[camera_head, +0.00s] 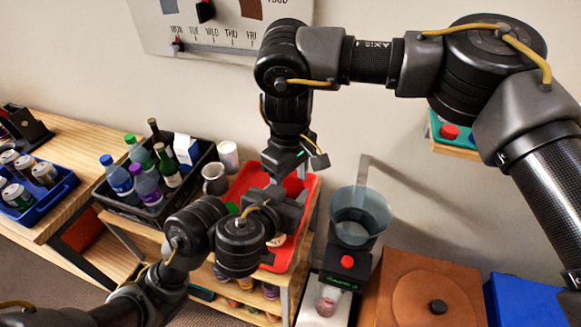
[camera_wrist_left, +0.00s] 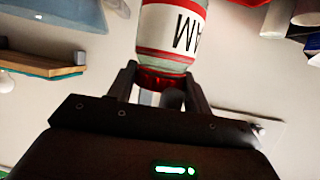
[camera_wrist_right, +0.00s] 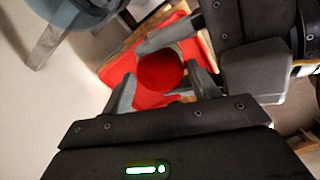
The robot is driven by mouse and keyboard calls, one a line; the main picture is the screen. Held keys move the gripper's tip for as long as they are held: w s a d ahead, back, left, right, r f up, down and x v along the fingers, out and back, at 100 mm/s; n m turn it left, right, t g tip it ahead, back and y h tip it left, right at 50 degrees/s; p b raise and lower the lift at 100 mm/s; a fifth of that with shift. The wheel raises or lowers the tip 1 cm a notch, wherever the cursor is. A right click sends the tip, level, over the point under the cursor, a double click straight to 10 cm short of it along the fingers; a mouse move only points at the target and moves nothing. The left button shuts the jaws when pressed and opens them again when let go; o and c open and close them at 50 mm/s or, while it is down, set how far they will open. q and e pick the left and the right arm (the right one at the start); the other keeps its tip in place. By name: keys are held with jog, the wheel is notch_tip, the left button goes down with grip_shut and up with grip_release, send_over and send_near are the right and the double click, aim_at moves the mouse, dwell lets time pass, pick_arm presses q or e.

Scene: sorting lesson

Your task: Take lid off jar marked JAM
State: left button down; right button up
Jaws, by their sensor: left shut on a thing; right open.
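The jar (camera_wrist_left: 172,25) has a white label with red bands, and black letters ending in "AM" appear upside down in the left wrist view. My left gripper (camera_wrist_left: 160,76) is shut on the jar, its fingers at a red, glassy part beside the label. In the right wrist view a round red lid (camera_wrist_right: 160,68) lies between the fingers of my open right gripper (camera_wrist_right: 162,88); I cannot tell whether they touch it. My left gripper's fingers (camera_wrist_right: 168,36) show beside the lid. In the head view the grippers meet over the red tray (camera_head: 309,187) and mostly hide the jar.
A blender (camera_head: 352,235) stands right of the tray, close to my grippers. A black crate (camera_head: 117,208) of bottles and a grey mug (camera_head: 214,178) are to the left. A brown box (camera_head: 400,290) is at the lower right.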

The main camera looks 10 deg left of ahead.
jog(key=shift+f, duration=0.2)
jog(key=c, duration=0.8)
jog(key=n, duration=0.4)
dwell(0.8)
jog(key=o, duration=1.1)
jog(key=shift+r, duration=0.1)
jog(key=shift+r, duration=2.2)
jog(key=shift+c, duration=0.2)
